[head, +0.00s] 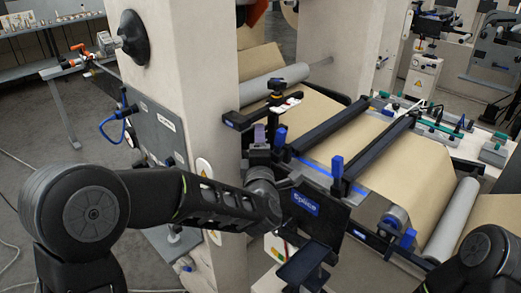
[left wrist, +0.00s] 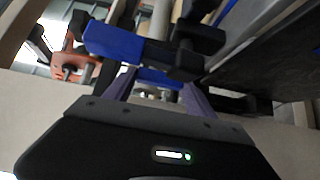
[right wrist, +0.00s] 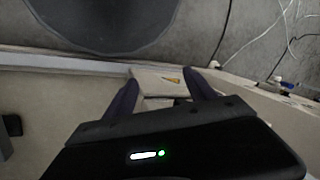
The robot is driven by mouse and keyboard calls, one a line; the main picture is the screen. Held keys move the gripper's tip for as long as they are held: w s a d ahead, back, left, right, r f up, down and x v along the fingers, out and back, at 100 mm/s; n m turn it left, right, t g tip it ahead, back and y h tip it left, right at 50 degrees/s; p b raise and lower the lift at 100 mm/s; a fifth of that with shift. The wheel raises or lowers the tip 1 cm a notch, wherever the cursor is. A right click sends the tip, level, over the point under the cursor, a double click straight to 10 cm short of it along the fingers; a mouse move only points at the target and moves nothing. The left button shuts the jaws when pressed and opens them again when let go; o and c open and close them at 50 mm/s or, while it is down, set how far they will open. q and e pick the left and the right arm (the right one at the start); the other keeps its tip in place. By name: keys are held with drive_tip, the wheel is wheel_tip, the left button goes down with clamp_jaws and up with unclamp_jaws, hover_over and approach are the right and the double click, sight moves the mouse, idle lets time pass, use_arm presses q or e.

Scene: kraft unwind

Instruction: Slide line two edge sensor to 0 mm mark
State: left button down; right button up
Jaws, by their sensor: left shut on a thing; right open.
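My left gripper (head: 260,134) is beside the web frame at the near end of the rollers, its purple fingers pointing up. In the left wrist view the fingers (left wrist: 160,88) are shut on a blue part (left wrist: 158,77), which they partly hide. A black sensor-like unit (head: 277,88) stands just behind the gripper, above a pale strip (head: 284,106); I cannot read any scale marks or tell which unit is the line two edge sensor. My right gripper (right wrist: 163,90) is open and empty, away from the rollers; its fingers are outside the head view.
Brown kraft web (head: 400,165) runs under black crossbars (head: 335,130). Blue upright levers (head: 337,168) stand close right of the left gripper. A dark "splice" plate (head: 305,205) is just below. A pale column (head: 190,70) stands left, and a grey roller (head: 452,220) right.

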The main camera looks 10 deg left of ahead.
use_arm(q)
drive_tip(key=shift+s, duration=0.1)
drive_tip(key=shift+c, duration=1.6)
unclamp_jaws()
drive_tip(key=s+d+b, duration=0.1)
drive_tip(key=s+b, duration=0.1)
drive_tip(key=s, duration=0.5)
drive_tip(key=shift+s+d, duration=0.2)
drive_tip(key=shift+s, duration=0.15)
drive_tip(key=shift+f, duration=0.1)
